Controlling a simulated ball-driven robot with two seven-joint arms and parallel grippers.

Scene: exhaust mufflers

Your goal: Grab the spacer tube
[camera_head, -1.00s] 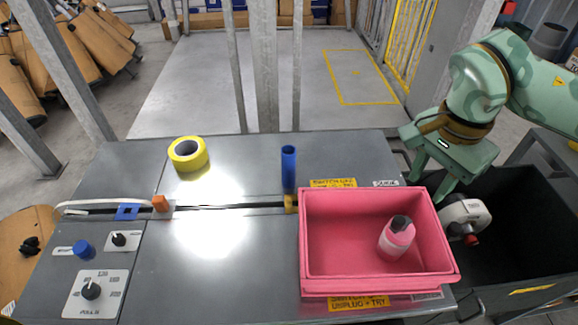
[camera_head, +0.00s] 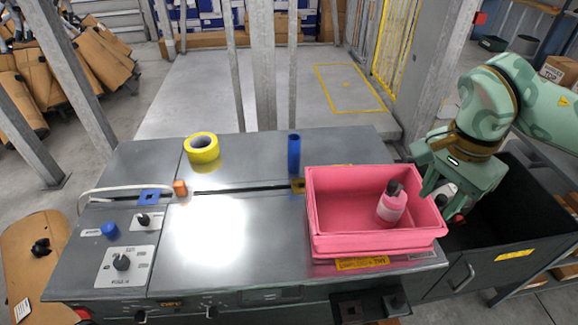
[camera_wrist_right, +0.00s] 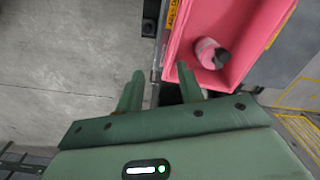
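A blue tube (camera_head: 294,154), which I take to be the spacer tube, stands upright near the back of the grey bench in the head view. It is behind and left of the pink bin, and nothing holds it. My right gripper (camera_head: 440,198) points down at the right edge of the pink bin, well to the right of the tube. In the right wrist view its two fingers (camera_wrist_right: 159,88) are apart with nothing between them. The tube does not show in that view. My left gripper is not in view.
The pink bin (camera_head: 330,243) holds a pink bottle (camera_head: 391,204) with a dark cap. A yellow tape roll (camera_head: 201,147) lies left of the tube. Bare bench (camera_head: 230,232) lies left of the pink bin.

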